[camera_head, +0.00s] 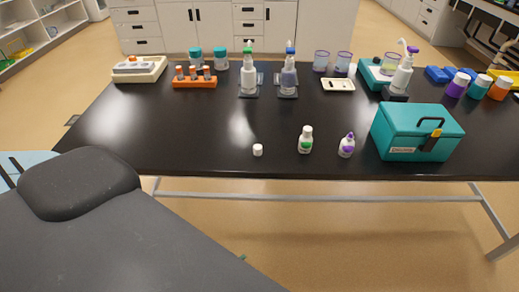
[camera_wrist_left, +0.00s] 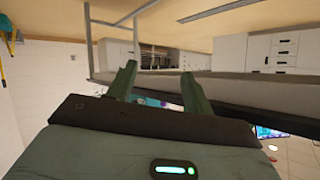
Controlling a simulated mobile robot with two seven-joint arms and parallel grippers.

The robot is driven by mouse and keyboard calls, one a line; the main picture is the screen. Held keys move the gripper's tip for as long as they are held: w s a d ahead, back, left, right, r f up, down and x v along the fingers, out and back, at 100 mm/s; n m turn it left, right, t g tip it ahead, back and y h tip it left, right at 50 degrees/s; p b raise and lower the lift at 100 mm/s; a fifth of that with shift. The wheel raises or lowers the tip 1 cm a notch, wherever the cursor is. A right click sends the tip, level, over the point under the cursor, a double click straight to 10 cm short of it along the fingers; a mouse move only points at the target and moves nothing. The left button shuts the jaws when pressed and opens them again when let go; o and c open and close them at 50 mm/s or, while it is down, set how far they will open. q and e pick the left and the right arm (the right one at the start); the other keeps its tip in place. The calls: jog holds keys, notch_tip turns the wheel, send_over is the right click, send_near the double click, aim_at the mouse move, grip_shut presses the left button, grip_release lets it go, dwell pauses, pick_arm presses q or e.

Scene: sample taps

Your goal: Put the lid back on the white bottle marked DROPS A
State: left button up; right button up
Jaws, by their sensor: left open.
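A small white bottle with a green label (camera_head: 305,141) stands upright near the front edge of the black table. Another small white bottle with a purple label (camera_head: 346,146) stands to its right, with a narrow tip. The lettering on both is too small to read, so I cannot tell which is marked DROPS A. A small white lid (camera_head: 257,150) sits on the table to the left of both bottles, apart from them. My left gripper (camera_wrist_left: 158,76) is open and empty in the left wrist view, away from these things. My right gripper is not in view.
A teal box with a handle (camera_head: 415,132) stands close to the right of the purple-label bottle. An orange rack (camera_head: 194,82), pump bottles (camera_head: 249,75) and coloured jars (camera_head: 457,86) stand further back. The black tabletop (camera_head: 165,130) left of the lid is clear.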

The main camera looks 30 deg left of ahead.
pick_arm(q)
jog(key=w+d+r+m+g+h+b, duration=0.25)
jog(key=w+r+m+h, duration=0.55)
jog(key=m, duration=0.6)
jog(key=w+d+r+m+g+h+b, duration=0.2)
jog(key=w+d+r+m+g+h, duration=0.3)
jog(key=w+r+m, duration=0.7)
jog(key=w+a+r+m+y+b, duration=0.1)
jog(key=w+a+m+y, duration=0.2)
jog(key=a, duration=0.9)
jog(key=w+a+r+m+g+y+b, duration=0.1)
jog(key=w+a+r+m+y+b, duration=0.1)
jog(key=a+m+y, duration=0.8)
jog(key=w+a, duration=0.1)
jog(key=a, duration=0.2)
jog(key=shift+w+a+b, duration=0.15)
jog(key=shift+a+b, duration=0.15)
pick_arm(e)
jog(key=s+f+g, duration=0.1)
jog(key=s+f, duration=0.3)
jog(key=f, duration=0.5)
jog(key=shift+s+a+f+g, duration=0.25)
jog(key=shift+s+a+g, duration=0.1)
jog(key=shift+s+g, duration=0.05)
